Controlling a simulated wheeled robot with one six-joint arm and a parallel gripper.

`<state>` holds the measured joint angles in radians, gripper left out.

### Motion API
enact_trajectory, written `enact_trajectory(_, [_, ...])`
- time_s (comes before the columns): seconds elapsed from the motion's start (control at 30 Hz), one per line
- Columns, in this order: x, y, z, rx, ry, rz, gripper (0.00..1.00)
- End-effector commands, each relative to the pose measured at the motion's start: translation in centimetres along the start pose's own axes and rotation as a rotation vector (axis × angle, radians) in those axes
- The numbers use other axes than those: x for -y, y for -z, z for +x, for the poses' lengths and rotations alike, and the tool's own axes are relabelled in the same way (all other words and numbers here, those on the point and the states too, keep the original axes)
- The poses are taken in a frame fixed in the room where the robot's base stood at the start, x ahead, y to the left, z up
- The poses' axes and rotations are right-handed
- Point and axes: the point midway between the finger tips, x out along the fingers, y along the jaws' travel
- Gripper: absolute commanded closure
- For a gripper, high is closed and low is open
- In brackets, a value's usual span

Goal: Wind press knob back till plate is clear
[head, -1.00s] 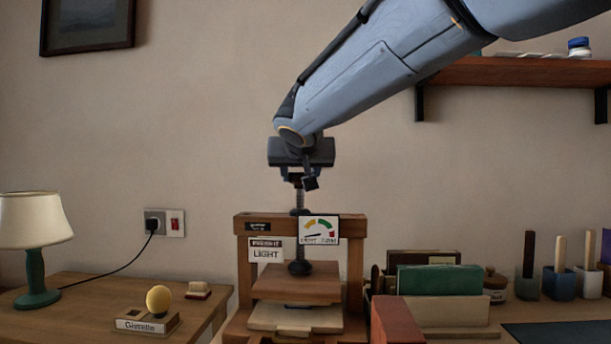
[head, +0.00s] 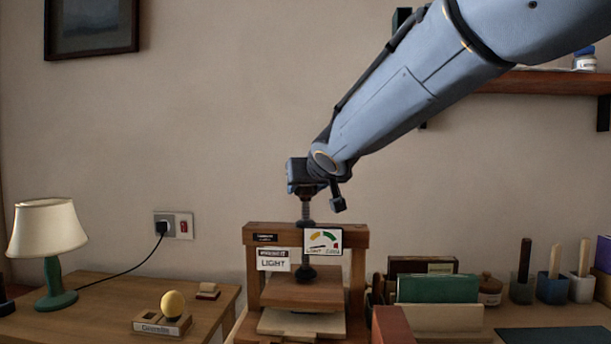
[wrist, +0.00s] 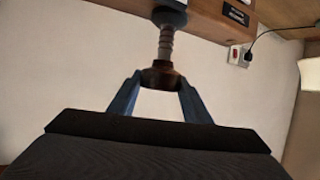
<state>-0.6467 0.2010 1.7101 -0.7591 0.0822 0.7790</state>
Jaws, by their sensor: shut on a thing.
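The wooden press (head: 357,275) stands on the table with its upright screw (head: 306,209) through the top beam. My gripper (head: 306,187) is at the screw's top, shut on the knob, which is mostly hidden in the head view. In the wrist view the dark brown knob (wrist: 161,76) sits between the two blue fingers of my gripper (wrist: 160,92). The screw's dark foot (head: 306,273) is at the wooden press plate (head: 300,291); I cannot tell if they touch. Pale boards (head: 290,323) lie below the plate, with a dark gap showing between.
Books (head: 437,289) and tool pots (head: 549,286) stand to the right. A lamp (head: 47,245) and a yellow ball on a stand (head: 173,304) are left. A shelf (head: 540,82) is upper right.

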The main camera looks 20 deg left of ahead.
Motion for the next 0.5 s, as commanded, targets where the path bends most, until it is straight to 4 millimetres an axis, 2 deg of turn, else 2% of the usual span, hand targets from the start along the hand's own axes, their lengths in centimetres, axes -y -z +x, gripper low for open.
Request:
enact_trajectory(0.03, [0.29, -0.62, 0.14, 0.016, 0.010, -0.004, 0.78])
enact_trajectory(0.5, [0.22, -0.12, 0.17, 0.009, 0.083, -0.037, 0.78])
